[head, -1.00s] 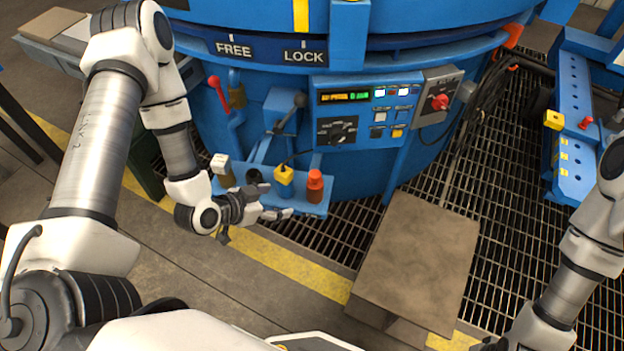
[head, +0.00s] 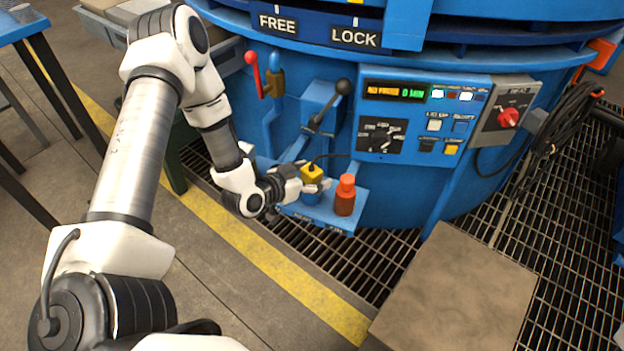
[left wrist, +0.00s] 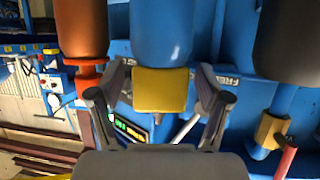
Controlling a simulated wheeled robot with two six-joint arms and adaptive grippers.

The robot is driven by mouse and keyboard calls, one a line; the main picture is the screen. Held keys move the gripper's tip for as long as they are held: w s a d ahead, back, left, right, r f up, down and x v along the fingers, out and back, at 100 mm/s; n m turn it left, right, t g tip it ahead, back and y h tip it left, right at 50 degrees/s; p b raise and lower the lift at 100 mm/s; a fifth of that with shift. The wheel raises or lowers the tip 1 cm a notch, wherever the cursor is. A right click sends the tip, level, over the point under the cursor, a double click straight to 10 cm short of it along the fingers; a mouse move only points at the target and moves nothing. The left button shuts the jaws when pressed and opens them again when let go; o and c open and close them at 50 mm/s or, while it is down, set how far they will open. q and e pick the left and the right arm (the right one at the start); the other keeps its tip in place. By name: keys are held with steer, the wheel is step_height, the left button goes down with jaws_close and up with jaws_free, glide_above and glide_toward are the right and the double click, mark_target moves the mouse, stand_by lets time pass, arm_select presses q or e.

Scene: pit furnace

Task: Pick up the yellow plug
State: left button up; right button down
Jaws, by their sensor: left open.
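The yellow plug (head: 313,173) sits on top of a blue cylindrical socket on a blue shelf (head: 340,223) at the furnace front. A dark cable runs from the plug toward the control panel. My left gripper (head: 311,184) is at the plug, with its fingers on either side of it. In the left wrist view the plug (left wrist: 160,90) lies between the spread fingers of my left gripper (left wrist: 158,105), with a visible gap on each side. My right gripper is not in view.
A red-orange capped cylinder (head: 345,195) stands close to the right of the plug. A black-knobbed lever (head: 328,107) and a red-handled valve (head: 253,72) are behind. The control panel (head: 417,118) is at upper right. A brown block (head: 455,295) stands on the grating.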

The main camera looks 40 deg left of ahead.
arm_select(q)
steer(key=c, duration=1.3)
steer(key=shift+o, duration=0.2)
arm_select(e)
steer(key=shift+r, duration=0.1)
